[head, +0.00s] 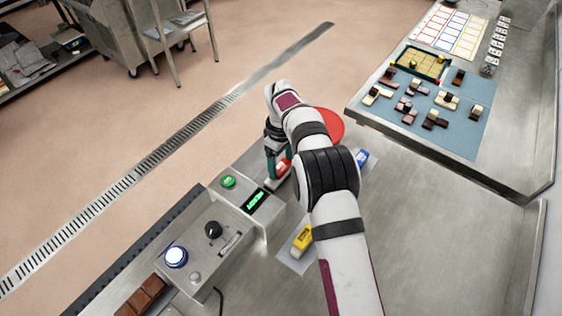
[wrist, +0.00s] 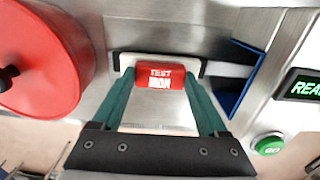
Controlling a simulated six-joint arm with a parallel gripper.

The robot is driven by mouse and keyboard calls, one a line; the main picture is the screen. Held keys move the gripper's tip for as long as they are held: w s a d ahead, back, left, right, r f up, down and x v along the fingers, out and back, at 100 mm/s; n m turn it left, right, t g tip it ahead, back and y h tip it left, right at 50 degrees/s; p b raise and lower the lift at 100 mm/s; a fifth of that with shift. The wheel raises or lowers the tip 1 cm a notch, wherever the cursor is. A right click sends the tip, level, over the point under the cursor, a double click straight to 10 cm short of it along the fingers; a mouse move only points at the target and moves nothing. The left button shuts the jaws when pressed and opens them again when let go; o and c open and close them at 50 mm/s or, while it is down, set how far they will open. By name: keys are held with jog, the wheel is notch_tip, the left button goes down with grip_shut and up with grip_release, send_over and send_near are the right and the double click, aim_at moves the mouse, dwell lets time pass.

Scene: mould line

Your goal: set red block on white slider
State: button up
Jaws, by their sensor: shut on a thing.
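The red block (wrist: 160,78), with white lettering on it, is between the two green fingers of my gripper (wrist: 162,84) in the wrist view. My gripper is shut on it. In the head view the red block (head: 283,168) shows partly behind the fingers of my gripper (head: 277,163), just beyond the control box. A white piece, which looks like the white slider (wrist: 205,67), shows behind and beside the block in the wrist view. The block covers its middle. I cannot tell whether the block touches it.
A red disc (head: 330,124) is beside my arm. The control box has a green button (head: 228,182) and a lit display (head: 256,200). A yellow block (head: 302,240) and a blue block (head: 362,158) lie on the bench. A blue angled piece (wrist: 238,78) is right of the fingers.

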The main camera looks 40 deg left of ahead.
jog(key=shift+f, duration=0.1)
jog(key=o, duration=1.2)
